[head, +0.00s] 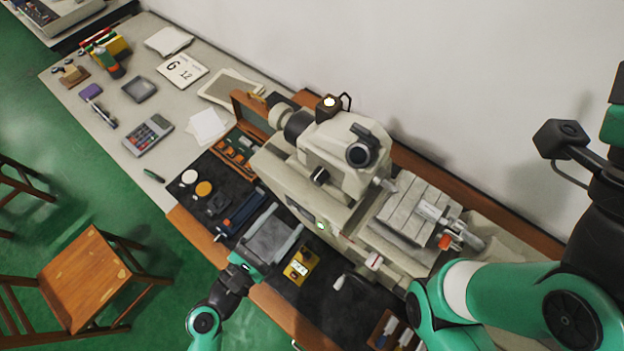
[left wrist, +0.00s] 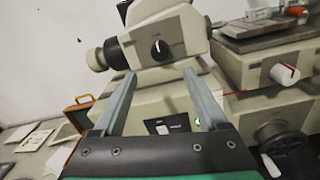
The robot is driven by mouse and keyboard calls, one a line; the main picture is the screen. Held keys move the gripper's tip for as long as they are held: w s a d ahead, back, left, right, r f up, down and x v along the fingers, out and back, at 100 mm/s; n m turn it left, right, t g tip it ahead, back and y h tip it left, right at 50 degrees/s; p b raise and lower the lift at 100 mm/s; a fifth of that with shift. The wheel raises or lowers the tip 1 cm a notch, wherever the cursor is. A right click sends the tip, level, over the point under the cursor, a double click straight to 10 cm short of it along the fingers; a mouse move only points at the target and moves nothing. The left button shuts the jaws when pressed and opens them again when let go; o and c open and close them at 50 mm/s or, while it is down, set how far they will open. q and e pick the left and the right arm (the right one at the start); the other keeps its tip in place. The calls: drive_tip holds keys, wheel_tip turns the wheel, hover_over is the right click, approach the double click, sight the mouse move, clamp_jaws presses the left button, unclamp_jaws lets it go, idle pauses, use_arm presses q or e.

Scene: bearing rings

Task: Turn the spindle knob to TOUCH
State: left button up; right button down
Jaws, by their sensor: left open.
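The grey-beige grinding machine (head: 300,185) stands against the wall. A black knob (left wrist: 160,46) with a white pointer is on the front of its upper housing in the left wrist view; the pointer points roughly up, and the markings are too small to read. In the head view this knob (head: 319,176) is small and dark. My left gripper (head: 285,219) is open and empty in front of the machine, over the bench's front. In the left wrist view its two grey fingers (left wrist: 158,76) stand apart, below the knob and clear of it. My right gripper is not in view.
A white knob with a red pointer (left wrist: 285,73) is at the right of the machine. A yellow gauge box (head: 300,264) lies on the black mat (head: 325,300). My right arm crosses the lower right.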

sight(315, 181)
use_arm(q)
drive_tip(key=x, duration=1.1)
drive_tip(key=shift+w+d, duration=0.15)
clamp_jaws()
